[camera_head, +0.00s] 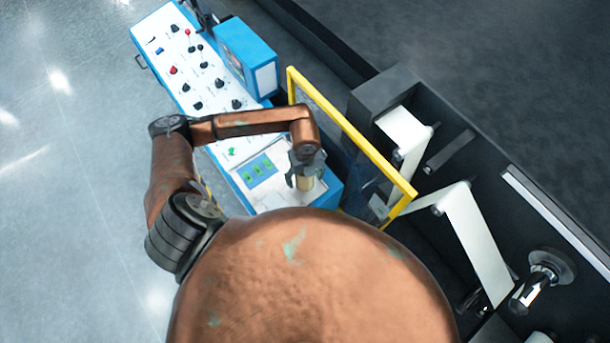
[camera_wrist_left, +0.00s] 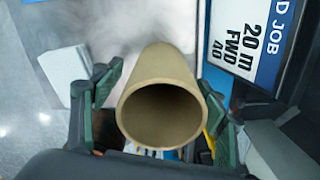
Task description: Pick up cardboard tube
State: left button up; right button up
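The cardboard tube (camera_head: 306,184) is a short tan hollow cylinder. In the head view it stands at the near end of the blue and white control console. In the left wrist view the tube (camera_wrist_left: 160,80) points its open round end at the camera. My left gripper (camera_head: 305,172) is over the tube, with one finger on each side of it. In the left wrist view the left gripper (camera_wrist_left: 158,95) looks open, with a gap between the left finger and the tube. Whether the right-hand finger touches the tube is unclear. My right gripper is not in view.
The console (camera_head: 205,85) carries knobs and buttons, with a blue box (camera_head: 246,58) beside it. A yellow-framed guard (camera_head: 350,130) stands right of the gripper. Beyond it are the dark machine's rollers and white web (camera_head: 478,240). Open floor (camera_head: 60,180) lies left.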

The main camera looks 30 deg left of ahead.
pick_arm(q)
jog(key=c, duration=1.2)
jog(key=shift+c, duration=0.2)
jog(key=shift+r+b, duration=0.35)
jog(key=shift+r, duration=0.15)
notch_tip(320, 180, up, 2)
jog(key=shift+d+r+b, duration=0.15)
jog(key=shift+b, duration=0.5)
jog(key=s+d+r+b, duration=0.3)
jog(key=s+d+r, duration=0.6)
jog(key=s, duration=0.1)
jog(key=shift+d+r, duration=0.2)
jog(key=shift+r, duration=0.2)
